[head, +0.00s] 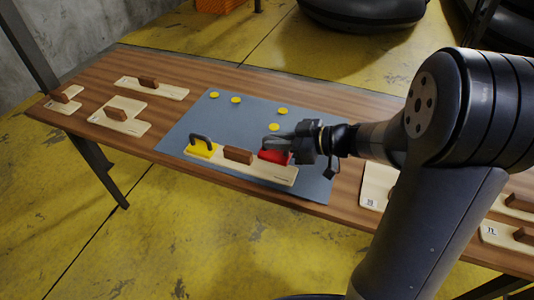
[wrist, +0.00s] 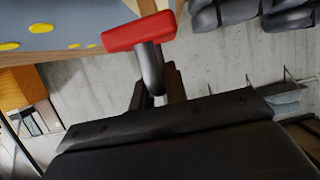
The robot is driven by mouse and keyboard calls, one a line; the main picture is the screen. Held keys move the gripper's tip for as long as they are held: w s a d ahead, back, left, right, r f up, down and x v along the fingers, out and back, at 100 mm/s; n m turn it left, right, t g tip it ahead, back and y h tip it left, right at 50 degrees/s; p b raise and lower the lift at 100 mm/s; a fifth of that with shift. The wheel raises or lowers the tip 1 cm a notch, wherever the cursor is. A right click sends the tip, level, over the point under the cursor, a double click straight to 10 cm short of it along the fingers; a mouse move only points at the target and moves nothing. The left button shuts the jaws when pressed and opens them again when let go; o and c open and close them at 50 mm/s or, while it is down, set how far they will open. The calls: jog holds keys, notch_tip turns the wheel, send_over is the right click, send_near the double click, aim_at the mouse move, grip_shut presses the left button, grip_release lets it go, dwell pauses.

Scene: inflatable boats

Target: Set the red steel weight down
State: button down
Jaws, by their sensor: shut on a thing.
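The red steel weight (head: 274,156) is at the right end of a pale wooden board (head: 252,171) in the head view. I cannot tell whether it rests on the board or hangs just above it. My gripper (head: 283,146) comes in from the right and is shut on the weight's dark handle. In the wrist view the red weight (wrist: 138,32) sits beyond my gripper (wrist: 158,88), with its dark handle (wrist: 151,66) between the fingers. A yellow weight (head: 203,150) with a dark loop handle stands at the board's left end.
The board has a brown block (head: 238,155) at its middle and lies on a grey-blue mat (head: 226,118). Several yellow discs (head: 274,127) lie farther back on the mat. Other pale boards with brown grips (head: 121,115) lie on the wooden table (head: 165,132) at left and right.

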aim_at(279, 157)
jog(key=shift+f+b, duration=0.65)
jog(key=shift+f, duration=2.25)
jog(key=shift+f, duration=0.15)
jog(key=c, duration=1.4)
grip_release()
jog(key=shift+d+r, duration=0.25)
jog(key=p+v, duration=0.1)
jog(key=v, duration=1)
jog(key=shift+d+p, duration=0.2)
jog(key=shift+p, duration=0.1)
